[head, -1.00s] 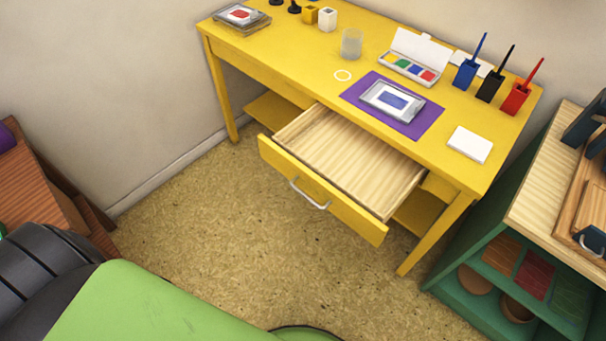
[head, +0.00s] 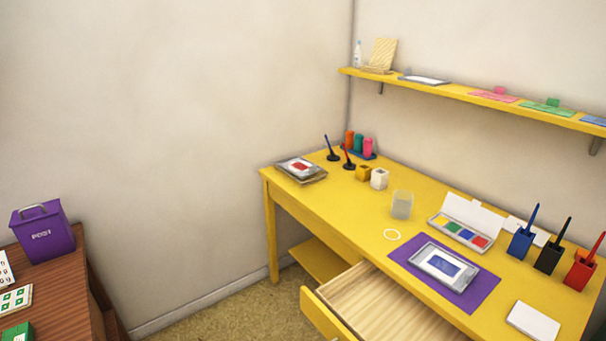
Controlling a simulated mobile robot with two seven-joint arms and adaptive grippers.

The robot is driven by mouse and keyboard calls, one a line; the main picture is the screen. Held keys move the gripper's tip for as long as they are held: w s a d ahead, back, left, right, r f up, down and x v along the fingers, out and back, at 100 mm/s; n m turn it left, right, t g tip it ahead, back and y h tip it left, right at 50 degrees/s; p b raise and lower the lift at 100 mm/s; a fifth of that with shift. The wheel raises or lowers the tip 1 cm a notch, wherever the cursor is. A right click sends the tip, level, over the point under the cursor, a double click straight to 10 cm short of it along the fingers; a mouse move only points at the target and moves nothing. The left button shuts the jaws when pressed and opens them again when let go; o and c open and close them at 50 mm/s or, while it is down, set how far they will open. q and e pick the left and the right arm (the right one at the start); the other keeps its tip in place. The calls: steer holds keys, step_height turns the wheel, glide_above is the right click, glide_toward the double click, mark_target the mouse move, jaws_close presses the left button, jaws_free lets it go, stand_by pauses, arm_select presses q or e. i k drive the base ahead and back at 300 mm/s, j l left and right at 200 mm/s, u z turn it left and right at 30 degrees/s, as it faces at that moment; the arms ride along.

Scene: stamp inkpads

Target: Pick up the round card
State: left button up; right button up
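A small round thing with a white rim and a yellow middle (head: 391,234) lies flat on the yellow desk (head: 345,210), left of the purple mat. It may be the round card; I cannot tell whether its middle is solid or shows the desk. No other round card stands out. Neither of my grippers shows in the head view.
The desk's drawer (head: 322,315) is open. A stamp pad (head: 440,264) lies on the purple mat (head: 466,298). A clear cup (head: 402,204) and paint tray (head: 460,231) stand behind. A shelf (head: 470,99) hangs above; a purple box (head: 42,233) stands left.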

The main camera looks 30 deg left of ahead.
mark_target(300, 167)
steer(key=i+j+z, duration=0.25)
steer(key=i+j, duration=0.15)
steer(key=j, duration=0.25)
steer(key=i+j+z, duration=0.1)
steer(key=j, duration=0.3)
steer(key=i+j+z, duration=0.15)
steer(key=j, duration=0.2)
steer(key=i, duration=0.05)
